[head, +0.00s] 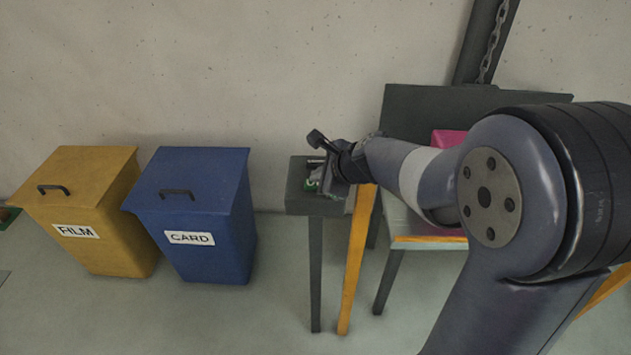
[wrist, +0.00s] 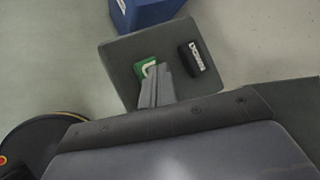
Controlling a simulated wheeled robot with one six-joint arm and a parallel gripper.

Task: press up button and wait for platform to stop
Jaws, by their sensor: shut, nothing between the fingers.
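A grey control box (head: 300,203) stands on a dark post, and its flat top shows in the wrist view (wrist: 118,52). On it is a green button (wrist: 143,68) with a light mark, partly hidden by my fingers. Beside it is a black button with a label (wrist: 193,58) that appears to read DOWN. My gripper (wrist: 154,80) is shut and empty, its fingertips over the green button. I cannot tell whether they touch it. In the head view my gripper (head: 335,178) is above the box. The platform (head: 400,222) stands behind my arm at right, partly hidden.
A pink object (head: 449,138) is on the platform, mostly behind my arm. A blue CARD bin (head: 205,250) and a yellow FILM bin (head: 110,250) stand left of the box. A dark column with a chain (head: 487,50) rises along the wall. The floor at front left is clear.

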